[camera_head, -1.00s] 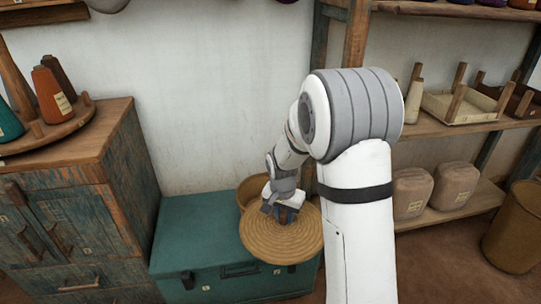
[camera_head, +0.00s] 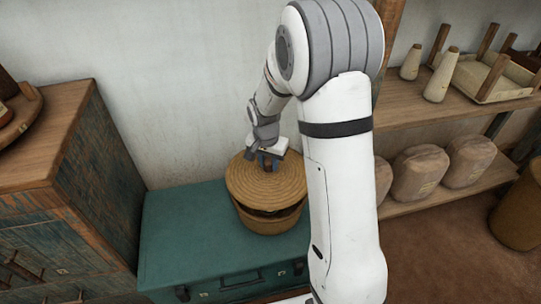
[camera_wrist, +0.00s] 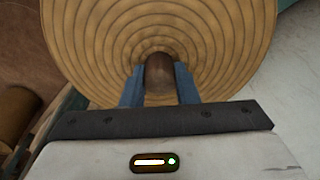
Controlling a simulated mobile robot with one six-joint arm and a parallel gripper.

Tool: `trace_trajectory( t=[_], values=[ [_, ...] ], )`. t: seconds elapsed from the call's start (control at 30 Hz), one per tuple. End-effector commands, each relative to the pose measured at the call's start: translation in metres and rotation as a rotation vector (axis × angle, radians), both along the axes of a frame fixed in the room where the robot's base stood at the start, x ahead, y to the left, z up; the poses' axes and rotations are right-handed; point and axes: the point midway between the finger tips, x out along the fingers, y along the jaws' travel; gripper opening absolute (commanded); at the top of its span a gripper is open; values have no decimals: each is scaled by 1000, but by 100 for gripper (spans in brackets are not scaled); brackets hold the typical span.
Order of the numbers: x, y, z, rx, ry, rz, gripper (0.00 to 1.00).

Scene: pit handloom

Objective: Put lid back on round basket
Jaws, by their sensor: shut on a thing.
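The round woven lid (camera_head: 262,178) is held over the round basket (camera_head: 268,222), which stands on the teal chest. The lid looks slightly tilted, with a dark gap showing under its front edge; the back edge's contact with the rim cannot be seen. My gripper (camera_head: 267,163) is above the lid, shut on its knob. In the wrist view the blue fingers of my gripper (camera_wrist: 160,85) clasp the dark brown knob (camera_wrist: 159,73) at the centre of the lid (camera_wrist: 100,35). The basket's inside is hidden by the lid.
The teal chest (camera_head: 185,235) has free top at the left of the basket. A wooden cabinet (camera_head: 75,190) stands at the left, a white wall (camera_head: 170,100) behind. Shelves (camera_head: 405,95) with cones and sacks (camera_head: 420,172) are at the right.

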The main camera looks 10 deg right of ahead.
Motion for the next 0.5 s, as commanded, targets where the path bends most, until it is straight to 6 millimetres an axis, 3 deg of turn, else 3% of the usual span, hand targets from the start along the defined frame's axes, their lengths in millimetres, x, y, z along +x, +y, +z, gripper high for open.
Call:
trace_trajectory(
  t=[0.5],
  values=[
    [0, -6, -46, 0, 1, -12, 2]
  ],
)
